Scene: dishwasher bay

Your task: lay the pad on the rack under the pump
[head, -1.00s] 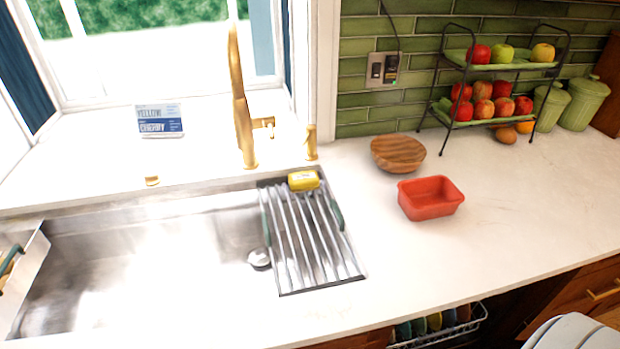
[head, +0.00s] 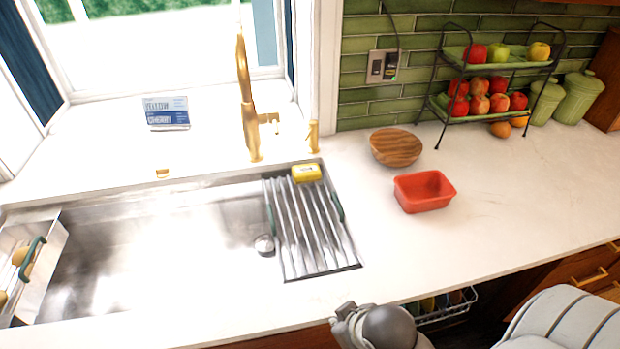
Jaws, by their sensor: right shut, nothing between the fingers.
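The pad (head: 306,174) is a small yellow block with a pale label. It lies on the back end of the metal rack (head: 322,262), just in front of the gold pump (head: 313,138) on the counter behind the sink. The rack spans the right part of the sink and has slanted bars and green side handles. My right gripper (head: 348,313) shows at the bottom edge, in front of the counter and well away from the pad. It is shut and empty; its fingertips are hard to make out. My left gripper is out of view.
A red tub (head: 425,192) and a round wooden board (head: 396,148) stand right of the rack. A gold faucet (head: 248,100) rises behind the sink. A two-tier fruit stand (head: 437,104) is at the back right. A dish basket (head: 462,308) shows below the counter. The right counter is mostly clear.

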